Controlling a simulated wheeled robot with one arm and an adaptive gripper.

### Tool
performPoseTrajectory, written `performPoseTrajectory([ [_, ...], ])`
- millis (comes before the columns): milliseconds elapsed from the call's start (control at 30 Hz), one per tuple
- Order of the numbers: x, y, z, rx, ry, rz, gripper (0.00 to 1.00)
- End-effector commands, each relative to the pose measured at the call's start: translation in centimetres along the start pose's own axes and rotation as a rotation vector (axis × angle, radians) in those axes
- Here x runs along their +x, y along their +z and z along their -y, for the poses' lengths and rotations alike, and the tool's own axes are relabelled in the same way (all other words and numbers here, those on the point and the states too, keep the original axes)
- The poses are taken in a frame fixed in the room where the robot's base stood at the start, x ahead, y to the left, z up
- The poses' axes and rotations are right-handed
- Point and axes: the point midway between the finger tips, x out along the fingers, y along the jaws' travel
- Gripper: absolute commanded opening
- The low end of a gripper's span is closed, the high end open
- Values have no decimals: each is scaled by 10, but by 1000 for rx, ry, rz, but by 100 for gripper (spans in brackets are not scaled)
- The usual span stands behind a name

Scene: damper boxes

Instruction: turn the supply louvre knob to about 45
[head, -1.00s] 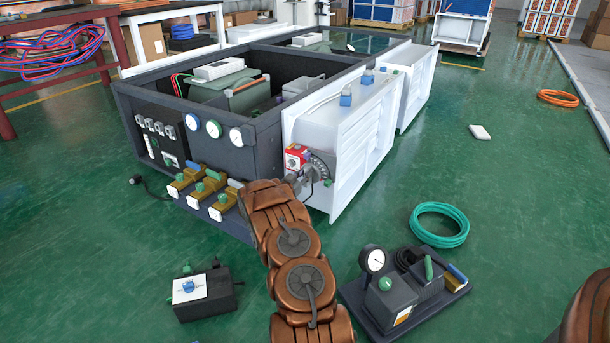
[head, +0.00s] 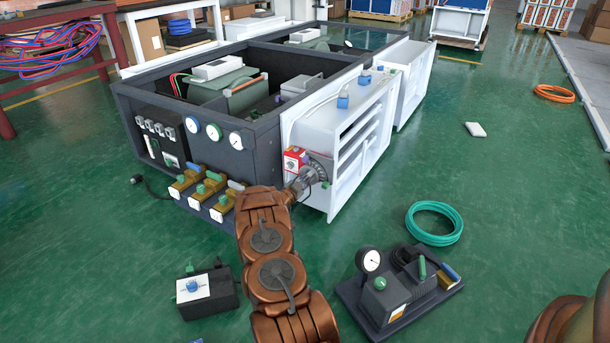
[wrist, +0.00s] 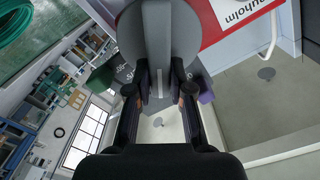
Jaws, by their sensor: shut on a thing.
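The white supply louvre box (head: 310,120) stands at the right front corner of the dark frame. Its slats (head: 358,145) are tilted, with dark gaps between them. A round grey dial (head: 323,166) sits on its near face beside a red label (head: 295,160). My gripper (head: 305,182) reaches the dial and hides most of the knob. In the wrist view, my gripper (wrist: 160,92) has a finger on each side of the grey knob (wrist: 159,45) and is shut on it. The dial's scale cannot be read, so the exact angle is unclear.
A second white box (head: 410,85) stands behind. Several small brass valves (head: 205,192) line the frame's front. A gauge unit (head: 395,290), a black box (head: 207,292) and a green hose coil (head: 434,222) lie on the floor. Open floor lies to the right.

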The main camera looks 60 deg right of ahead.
Motion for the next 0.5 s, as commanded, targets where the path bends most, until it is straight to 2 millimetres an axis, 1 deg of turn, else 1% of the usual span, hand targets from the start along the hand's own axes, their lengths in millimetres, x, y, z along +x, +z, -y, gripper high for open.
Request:
performPoseTrajectory([
  [233, 1, -2, -2, 125, 0, -3, 0],
  [500, 1, -1, -4, 179, 1, -4, 0],
])
